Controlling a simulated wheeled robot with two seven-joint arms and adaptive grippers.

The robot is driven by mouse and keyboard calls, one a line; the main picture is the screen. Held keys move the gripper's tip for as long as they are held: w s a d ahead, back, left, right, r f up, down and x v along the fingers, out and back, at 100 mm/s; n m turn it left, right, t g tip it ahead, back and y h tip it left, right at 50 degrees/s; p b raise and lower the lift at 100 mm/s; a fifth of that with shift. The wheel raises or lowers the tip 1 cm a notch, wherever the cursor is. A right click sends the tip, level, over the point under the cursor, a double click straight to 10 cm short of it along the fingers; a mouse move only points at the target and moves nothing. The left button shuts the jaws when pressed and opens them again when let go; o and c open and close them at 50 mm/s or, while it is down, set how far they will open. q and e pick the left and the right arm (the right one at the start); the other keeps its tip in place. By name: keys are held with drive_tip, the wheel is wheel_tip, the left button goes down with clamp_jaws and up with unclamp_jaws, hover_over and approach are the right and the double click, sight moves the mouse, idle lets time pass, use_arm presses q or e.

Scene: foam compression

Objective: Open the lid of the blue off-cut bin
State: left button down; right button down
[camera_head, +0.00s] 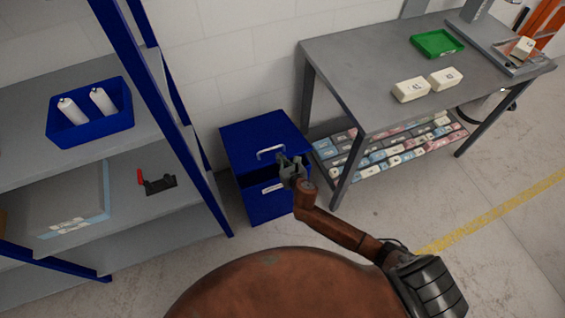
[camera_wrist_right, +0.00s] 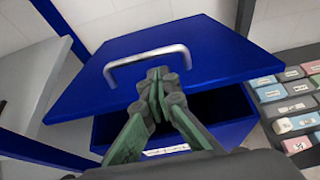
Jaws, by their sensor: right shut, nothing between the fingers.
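The blue off-cut bin (camera_head: 265,208) stands on the floor between the blue-framed shelf and the grey table. Its blue lid (camera_head: 247,135) has a light metal handle (camera_head: 270,152). In the right wrist view the lid (camera_wrist_right: 215,55) is tilted up at its front edge, with a dark gap between it and the bin body (camera_wrist_right: 228,135). My right gripper (camera_head: 284,161) is shut and empty at the lid's front edge, just in front of the handle. In the wrist view its fingertips (camera_wrist_right: 157,76) overlap the front edge; contact is unclear. My left gripper is out of view.
The shelf (camera_head: 125,155) on the left holds a blue tray (camera_head: 92,125) with two white bottles. The grey table (camera_head: 365,65) on the right carries white blocks and a green tray (camera_head: 436,43). Its lower shelf holds many coloured blocks close beside the bin.

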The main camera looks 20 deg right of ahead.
drive_tip(key=b+x, duration=0.1)
drive_tip(key=x, duration=0.3)
drive_tip(key=shift+f, duration=0.1)
drive_tip(key=shift+w, duration=0.15)
